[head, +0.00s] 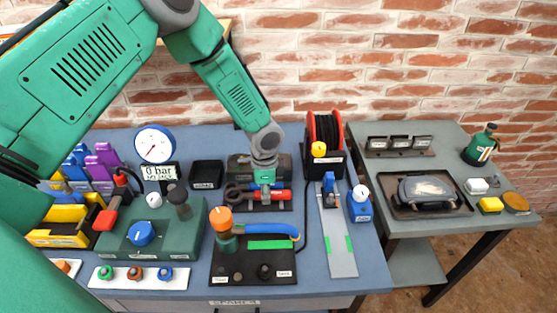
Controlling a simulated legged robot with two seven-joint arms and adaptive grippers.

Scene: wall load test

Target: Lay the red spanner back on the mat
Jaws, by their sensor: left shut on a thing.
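The red spanner (281,195) has a red handle, and a dark head appears to its left. My left gripper (265,189) points down and is shut on the spanner near the middle of its length. The gripper hides part of the handle. The dark mat (284,207) lies on the blue bench directly below the spanner. I cannot tell whether the spanner touches the mat or hangs just above it. My right gripper is not in view.
A dark case (240,163) stands behind the spanner and a red hose reel (325,140) to the right. A black board (228,270) with an orange-knobbed valve (221,217) and blue pipe is in front. A green valve box (143,235) stands left.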

